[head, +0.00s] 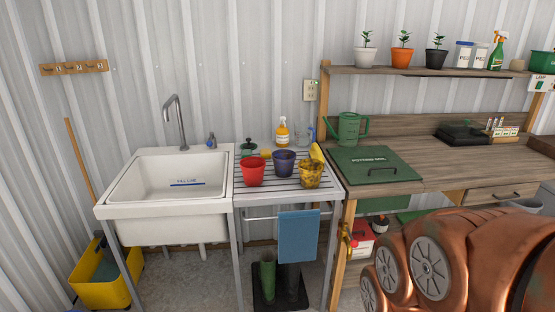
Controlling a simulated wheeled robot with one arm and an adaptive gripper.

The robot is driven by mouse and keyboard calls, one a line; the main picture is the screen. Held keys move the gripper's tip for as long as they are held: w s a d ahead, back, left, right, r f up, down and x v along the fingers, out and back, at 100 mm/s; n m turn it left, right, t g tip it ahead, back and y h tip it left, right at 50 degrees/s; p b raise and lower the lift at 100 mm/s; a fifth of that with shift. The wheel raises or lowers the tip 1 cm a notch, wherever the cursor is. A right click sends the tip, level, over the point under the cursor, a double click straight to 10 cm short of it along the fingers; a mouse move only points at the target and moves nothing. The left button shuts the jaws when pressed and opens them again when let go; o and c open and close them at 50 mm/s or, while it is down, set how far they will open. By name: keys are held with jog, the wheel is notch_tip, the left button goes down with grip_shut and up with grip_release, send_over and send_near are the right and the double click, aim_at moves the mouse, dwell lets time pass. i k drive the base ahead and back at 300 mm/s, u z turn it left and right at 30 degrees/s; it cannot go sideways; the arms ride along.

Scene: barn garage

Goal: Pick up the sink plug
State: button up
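A white utility sink (225,172) stands at the left, with a grey gooseneck tap (181,122) behind it. A blue "FILL LINE" mark shows inside its basin. A small blue-grey item (211,142) stands on the sink's back rim, right of the tap. A small dark green item with a knob (248,147) stands at the back left of the slatted drainboard. I cannot tell whether either one is the sink plug; no plug is clearly recognisable. The basin's drain is not visible. My copper arm fills the lower right; my gripper is not visible.
The drainboard (240,190) holds a red pot (253,172), a dark purple pot (284,163), a yellow stained pot (311,175) and an orange bottle (282,132). A blue towel (298,236) hangs in front. A wooden bench (430,172) stands right. A yellow bucket (102,287) is on the floor.

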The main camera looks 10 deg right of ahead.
aim_at(249, 146)
jog(key=u, duration=0.5)
jog(key=i, duration=0.45)
jog(key=u, duration=1.2)
jog(key=i, duration=1.45)
jog(key=z, duration=0.95)
jog(key=i, duration=0.65)
jog(key=z, duration=0.65)
